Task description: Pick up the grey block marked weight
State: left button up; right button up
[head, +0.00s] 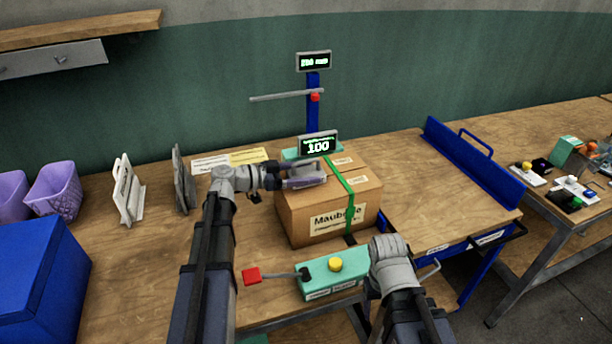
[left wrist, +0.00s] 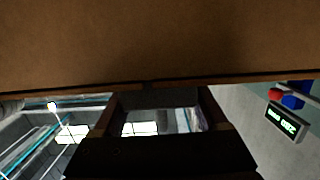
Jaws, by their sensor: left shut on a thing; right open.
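The grey block (head: 308,170) is at the end of my left gripper (head: 302,180), over the top left of the cardboard box in the head view. My left gripper is shut on it. I cannot read a mark on the block. In the left wrist view, a dark shape (left wrist: 160,97) spans the space between the fingers, with the brown cardboard (left wrist: 160,40) close by. I cannot tell whether the block touches the box. My right arm's end (head: 388,250) is in front of the box at the right; its fingers are hidden and it holds nothing that I can see.
The taped cardboard box (head: 300,215) stands on the wooden table (head: 130,270). A teal unit (head: 318,282) with a yellow button and red-ended lever is in front. A blue post (head: 313,95) and display (head: 318,145) stand behind. A blue bin (head: 40,275) is at left.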

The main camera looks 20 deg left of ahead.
pick_arm(q)
jog(key=shift+r, duration=0.2)
grip_shut()
jog(key=shift+r+p, duration=0.25)
jog(key=shift+p, duration=0.2)
notch_tip(320, 180, up, 9)
jog(key=p, duration=0.9)
jog(key=shift+r, duration=0.1)
dwell(0.7)
notch_tip(320, 180, down, 5)
jog(key=b, duration=0.5)
notch_tip(320, 180, down, 5)
jog(key=b, duration=0.4)
jog(key=shift+r, duration=0.2)
jog(key=shift+b, duration=0.3)
